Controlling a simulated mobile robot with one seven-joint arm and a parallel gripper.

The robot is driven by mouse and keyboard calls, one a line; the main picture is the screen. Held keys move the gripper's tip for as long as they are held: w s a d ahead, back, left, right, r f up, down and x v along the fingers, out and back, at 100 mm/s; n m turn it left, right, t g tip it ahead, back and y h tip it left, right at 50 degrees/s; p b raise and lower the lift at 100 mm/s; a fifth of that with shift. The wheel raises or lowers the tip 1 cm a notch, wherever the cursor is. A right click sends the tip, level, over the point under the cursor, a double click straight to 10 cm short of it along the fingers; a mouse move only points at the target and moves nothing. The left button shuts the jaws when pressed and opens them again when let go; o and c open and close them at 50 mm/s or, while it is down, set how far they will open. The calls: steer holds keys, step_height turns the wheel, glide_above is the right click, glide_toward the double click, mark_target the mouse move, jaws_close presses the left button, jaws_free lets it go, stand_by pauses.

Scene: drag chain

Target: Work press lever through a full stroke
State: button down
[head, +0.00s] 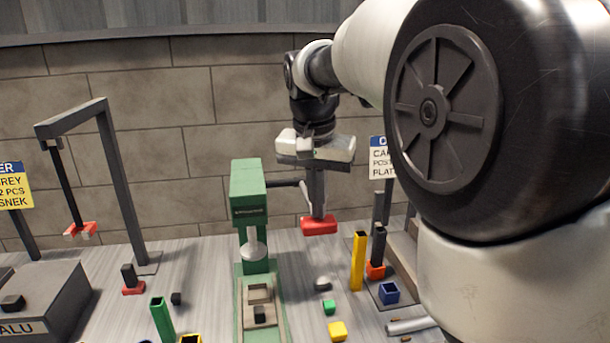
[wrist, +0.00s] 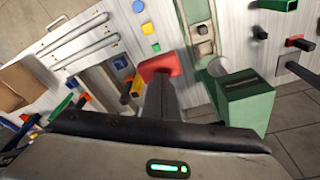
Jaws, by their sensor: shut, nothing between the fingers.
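The green press (head: 248,190) stands upright at the middle of the bench, with a grey rounded ram (head: 255,249) under its head. A dark lever (head: 284,183) sticks out from the right side of the head, and its outer end is beside my gripper's fingers. My gripper (head: 318,215) is shut, pointing down just right of the press. A red block shape (head: 319,225) shows at its fingertips; I cannot tell if it is part of them. The wrist view shows the press head (wrist: 248,100) right of my fingers. Contact with the lever is unclear.
A yellow post (head: 358,260) and dark posts stand to the right. A grey gantry (head: 117,180) with a hanging rod stands at left. Small green (head: 328,307) and yellow (head: 337,331) blocks lie in front. A grey box (head: 45,300) is at far left.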

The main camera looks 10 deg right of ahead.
mark_target(318, 228)
steer(key=shift+f, duration=0.15)
steer(key=shift+s+f+b, duration=0.1)
steer(key=shift+f+b, duration=0.9)
steer(key=shift+f, duration=0.4)
steer(key=shift+f, duration=0.2)
steer(key=shift+b+x, duration=0.9)
steer(key=shift+x, duration=0.2)
steer(key=shift+a+f, duration=0.1)
steer(key=b+x, duration=0.1)
steer(key=x, duration=0.1)
steer(key=shift+a+f, duration=0.1)
steer(key=shift+f, duration=0.2)
